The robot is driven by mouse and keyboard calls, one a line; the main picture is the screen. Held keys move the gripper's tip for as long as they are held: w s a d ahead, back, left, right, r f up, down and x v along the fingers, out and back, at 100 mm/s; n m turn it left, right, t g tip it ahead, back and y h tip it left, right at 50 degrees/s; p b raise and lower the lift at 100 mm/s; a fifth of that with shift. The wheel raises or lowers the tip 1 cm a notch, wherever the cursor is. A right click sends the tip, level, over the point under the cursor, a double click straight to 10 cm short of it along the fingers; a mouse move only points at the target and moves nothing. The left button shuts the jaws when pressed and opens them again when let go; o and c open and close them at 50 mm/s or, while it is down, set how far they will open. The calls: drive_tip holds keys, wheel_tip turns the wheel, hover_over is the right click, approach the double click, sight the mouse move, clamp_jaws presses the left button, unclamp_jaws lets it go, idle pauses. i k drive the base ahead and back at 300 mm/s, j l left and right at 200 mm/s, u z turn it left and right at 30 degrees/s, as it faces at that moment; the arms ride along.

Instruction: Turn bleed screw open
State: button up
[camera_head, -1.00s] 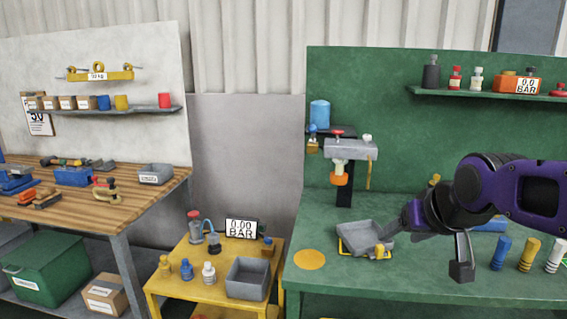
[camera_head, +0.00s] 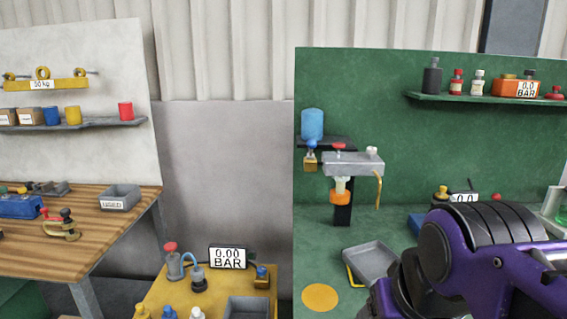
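I cannot tell which part is the bleed screw. My purple and black arm fills the lower right. My gripper's fingers are not visible; the arm is apart from the block in the picture.
A grey tray (camera_head: 372,262) lies on the green bench (camera_head: 320,226) below the block, beside a yellow disc (camera_head: 320,297). A wooden bench (camera_head: 95,240) is at left.

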sight(370, 151)
drive_tip(key=i+l, duration=0.1)
drive_tip(key=l, duration=0.85)
drive_tip(key=i+l, duration=0.15)
drive_tip(key=l, duration=0.35)
drive_tip(key=j+z, duration=0.1)
drive_tip(key=k+j, duration=0.05)
drive_tip(key=j, duration=0.05)
